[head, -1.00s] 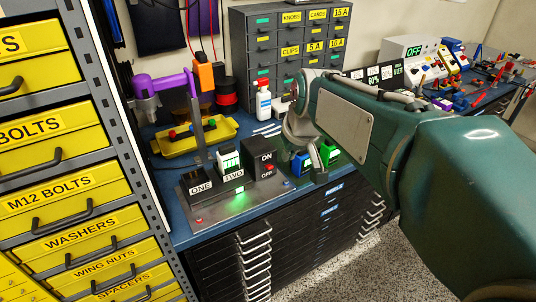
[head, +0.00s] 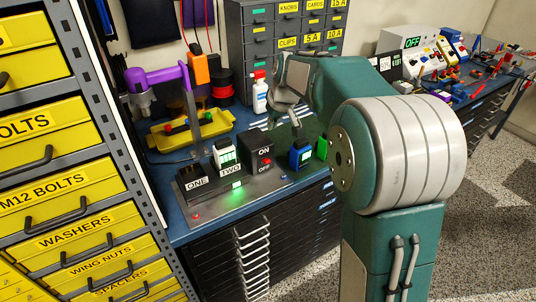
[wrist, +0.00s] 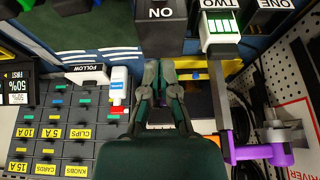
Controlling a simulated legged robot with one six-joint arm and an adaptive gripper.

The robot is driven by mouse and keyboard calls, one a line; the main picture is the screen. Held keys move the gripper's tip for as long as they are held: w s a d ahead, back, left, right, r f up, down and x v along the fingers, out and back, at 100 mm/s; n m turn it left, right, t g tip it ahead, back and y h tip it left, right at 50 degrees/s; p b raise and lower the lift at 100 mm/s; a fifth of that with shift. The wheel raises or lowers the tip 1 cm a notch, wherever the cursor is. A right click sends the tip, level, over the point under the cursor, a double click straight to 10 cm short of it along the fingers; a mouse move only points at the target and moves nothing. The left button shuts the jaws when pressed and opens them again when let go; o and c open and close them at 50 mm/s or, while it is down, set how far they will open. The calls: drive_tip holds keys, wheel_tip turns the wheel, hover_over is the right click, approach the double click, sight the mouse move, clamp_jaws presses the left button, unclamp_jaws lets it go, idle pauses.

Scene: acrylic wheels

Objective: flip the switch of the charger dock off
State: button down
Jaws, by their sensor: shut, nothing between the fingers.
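The charger dock (head: 262,197) is a grey plate on the blue bench, with slots marked ONE and TWO and a glowing green light. Its black switch box (head: 257,150) carries ON above OFF, with a red switch (head: 266,162) between them. I cannot tell which way the switch is tipped. A white battery (head: 224,152) stands in slot TWO; slot ONE looks empty. My gripper (head: 298,133) is shut and empty, above and behind the box's right side. In the wrist view my gripper (wrist: 163,66) points toward the switch box (wrist: 161,22), whose switch is out of view.
Behind are a yellow tray (head: 160,142), a white bottle (head: 260,95) and a drawer cabinet (head: 290,50). A purple-handled tool (head: 155,76) rises at left.

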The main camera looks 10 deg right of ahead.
drive_tip(key=shift+f, duration=0.1)
hover_over(266, 159)
wheel_tip(266, 159, down, 9)
drive_tip(key=shift+r, duration=0.15)
drive_tip(key=f, duration=0.1)
drive_tip(key=s+f, duration=0.1)
drive_tip(key=f, duration=0.1)
drive_tip(key=shift+d+f, duration=0.1)
drive_tip(key=shift+f, duration=0.1)
drive_tip(key=shift+s+d+f, duration=0.1)
drive_tip(key=shift+s+f, duration=0.05)
drive_tip(key=shift+f, duration=0.2)
